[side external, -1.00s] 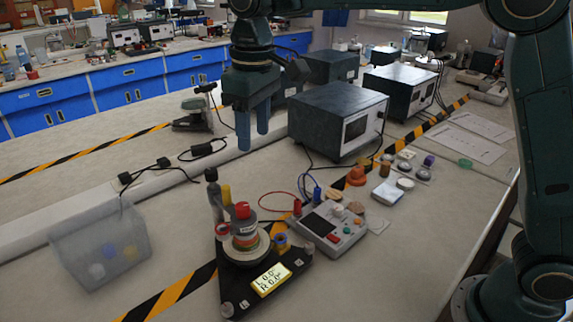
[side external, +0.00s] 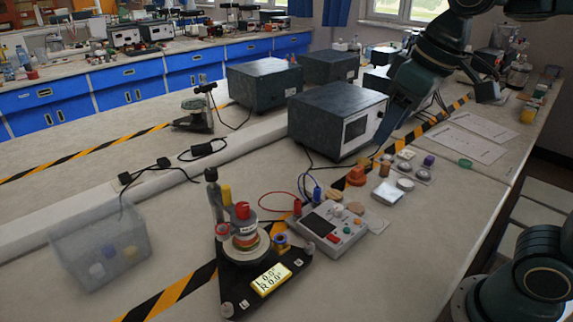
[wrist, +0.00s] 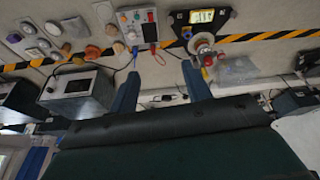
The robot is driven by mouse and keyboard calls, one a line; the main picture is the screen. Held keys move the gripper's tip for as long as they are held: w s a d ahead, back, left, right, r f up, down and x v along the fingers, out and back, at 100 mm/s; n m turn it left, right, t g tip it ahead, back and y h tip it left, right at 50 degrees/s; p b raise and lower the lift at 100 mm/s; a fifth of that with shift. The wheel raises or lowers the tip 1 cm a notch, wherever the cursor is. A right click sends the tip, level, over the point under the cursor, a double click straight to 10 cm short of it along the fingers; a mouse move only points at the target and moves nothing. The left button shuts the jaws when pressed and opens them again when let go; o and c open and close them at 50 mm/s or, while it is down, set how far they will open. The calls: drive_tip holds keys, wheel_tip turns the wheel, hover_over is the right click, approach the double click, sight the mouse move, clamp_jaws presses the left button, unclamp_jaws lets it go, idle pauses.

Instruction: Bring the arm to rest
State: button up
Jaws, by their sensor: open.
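My gripper (wrist: 160,69) is open and empty; its two blue fingers stand apart in the wrist view. In the side external view my gripper (side external: 388,132) is at the upper right, pointing down and left, in front of the dark instrument boxes from this camera. Its fingertips are partly hard to make out there. The black triangular device (side external: 236,287) with stacked rings and a lit display stands on the bench, well away from my gripper. The grey control box (side external: 345,240) with knobs stands beside it.
A clear bin (side external: 75,262) with small coloured items is at the left. Dark instrument boxes (side external: 310,128) stand at the bench's middle and back. Several small caps and jars (side external: 405,184) lie right of the control box. The bench front right is clear.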

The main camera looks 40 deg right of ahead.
drive_tip(key=s+d+f+m+t, duration=0.1)
drive_tip(key=s+d+f, duration=0.2)
drive_tip(key=s, duration=0.6)
drive_tip(key=shift+d+f+m+t, duration=0.15)
drive_tip(key=shift+f+m+t, duration=0.15)
drive_tip(key=shift+f, duration=0.9)
drive_tip(key=shift+s, duration=0.1)
